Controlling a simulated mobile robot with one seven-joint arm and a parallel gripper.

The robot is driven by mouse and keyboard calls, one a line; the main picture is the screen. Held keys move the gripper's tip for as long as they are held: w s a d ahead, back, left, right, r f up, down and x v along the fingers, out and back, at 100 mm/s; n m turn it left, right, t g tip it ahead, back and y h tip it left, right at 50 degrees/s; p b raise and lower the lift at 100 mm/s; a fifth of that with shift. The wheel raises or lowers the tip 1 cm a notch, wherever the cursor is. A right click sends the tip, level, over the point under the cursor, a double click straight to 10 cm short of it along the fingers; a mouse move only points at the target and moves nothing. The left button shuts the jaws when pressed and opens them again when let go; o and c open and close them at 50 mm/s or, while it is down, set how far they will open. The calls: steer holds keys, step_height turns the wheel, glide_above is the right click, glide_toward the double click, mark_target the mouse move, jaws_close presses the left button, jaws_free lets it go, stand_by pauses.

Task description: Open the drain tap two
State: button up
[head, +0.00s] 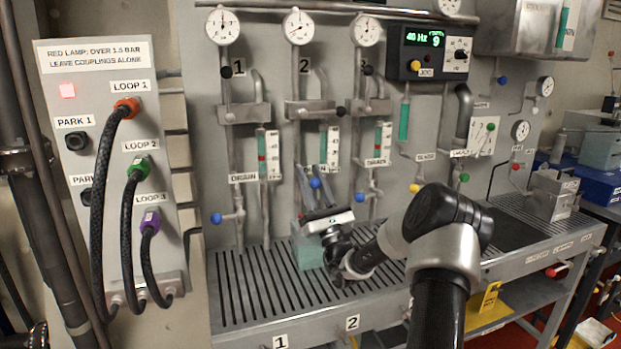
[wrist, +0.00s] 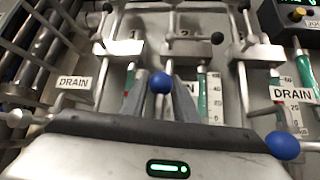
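The blue ball knob of drain tap two (head: 315,183) is on the middle pipe column, under the gauge marked 2. In the wrist view a blue knob (wrist: 160,83) shows between the tips of my two fingers. My gripper (head: 316,190) points up and toward the panel at this knob. Its fingers are apart, with a visible gap on each side of the knob in the wrist view; depth and contact are hard to tell. The gripper body hides the lower part of the middle column. The DRAIN label behind is partly covered by the fingers.
Drain one's blue knob (head: 216,218) is on the left and drain three's blue knob (head: 360,197) is close on the right. The slotted bench (head: 250,300) lies below my gripper.

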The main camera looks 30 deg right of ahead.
steer(key=v, duration=1.7)
steer(key=shift+f, duration=0.15)
